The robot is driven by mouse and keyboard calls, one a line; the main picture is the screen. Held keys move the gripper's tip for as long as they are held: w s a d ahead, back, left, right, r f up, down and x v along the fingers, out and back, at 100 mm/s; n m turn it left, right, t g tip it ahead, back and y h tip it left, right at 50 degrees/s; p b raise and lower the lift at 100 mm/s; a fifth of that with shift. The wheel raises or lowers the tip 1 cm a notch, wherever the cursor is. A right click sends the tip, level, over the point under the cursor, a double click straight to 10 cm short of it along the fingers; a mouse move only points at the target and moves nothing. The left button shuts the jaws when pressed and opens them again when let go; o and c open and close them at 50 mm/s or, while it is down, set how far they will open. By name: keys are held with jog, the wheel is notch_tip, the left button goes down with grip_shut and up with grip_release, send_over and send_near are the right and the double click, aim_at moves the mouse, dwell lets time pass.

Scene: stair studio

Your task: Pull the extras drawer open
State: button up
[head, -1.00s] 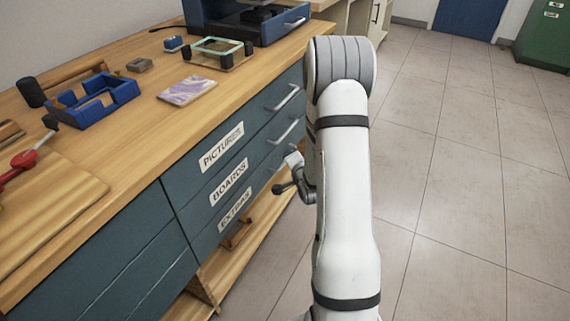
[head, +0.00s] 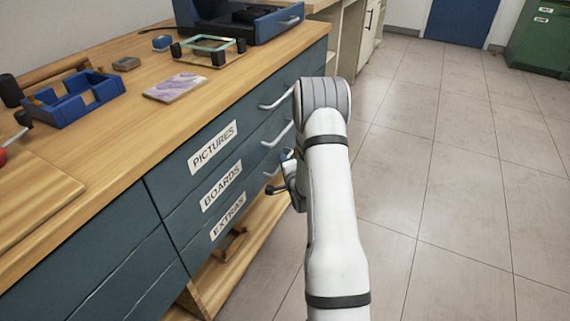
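The extras drawer (head: 213,239) is the lowest of the three labelled blue-grey drawers in the bench. Its front looks flush with the drawers above, so it appears shut. Its label reads EXTRAS. A pale bit of its bar handle (head: 270,173) seems to show at its right end, beside my gripper. My gripper (head: 281,175) is at the drawer's right side, low and partly hidden behind my white arm. A dark fingertip shows below and a bluish part above. I cannot tell whether the fingers touch the handle or how far apart they are.
The boards drawer (head: 180,215) and pictures drawer (head: 165,181) above are shut, their bar handles sticking out near my arm. On the benchtop (head: 120,135) lie a blue tray (head: 75,112), a purple patterned card (head: 175,86) and a frame on a stand (head: 208,58). Tiled floor (head: 440,190) at right is clear.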

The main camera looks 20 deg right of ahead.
jog(key=shift+c, duration=0.2)
grip_shut()
dwell(0.4)
